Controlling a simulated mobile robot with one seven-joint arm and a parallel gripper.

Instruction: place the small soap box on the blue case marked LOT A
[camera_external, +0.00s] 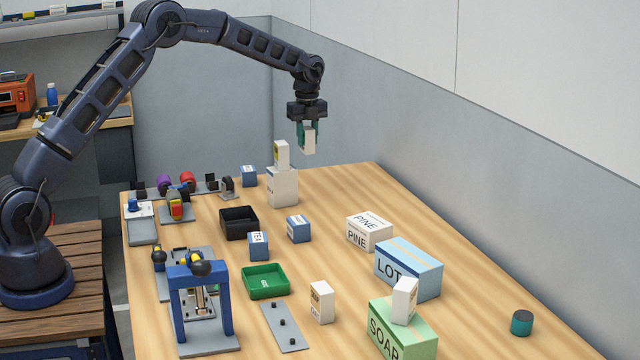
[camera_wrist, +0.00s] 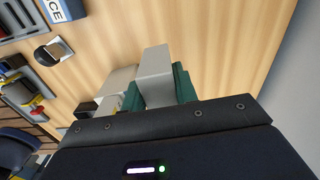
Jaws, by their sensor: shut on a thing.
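My gripper (camera_external: 307,133) is shut on a small white box (camera_external: 309,143), held upright in the air above the far end of the table. In the wrist view the small white box (camera_wrist: 155,72) sits between the green fingers; its label is not readable. The blue case (camera_external: 418,277) stands on the table at the right, well away from my gripper. "LOT" shows on its front; the rest of the marking is hidden. Its light blue top is bare. Similar small white boxes stand on a white case (camera_external: 283,188), on the table (camera_external: 321,302) and on the green SOAP case (camera_external: 388,322).
A white PINE case (camera_external: 369,233) stands beside the blue case. Small blue boxes (camera_external: 298,228), a black tray (camera_external: 239,222), a green tray (camera_external: 265,281) and a blue frame (camera_external: 202,310) fill the left side. A dark can (camera_external: 522,323) stands front right. A grey wall (camera_external: 480,150) runs along the right.

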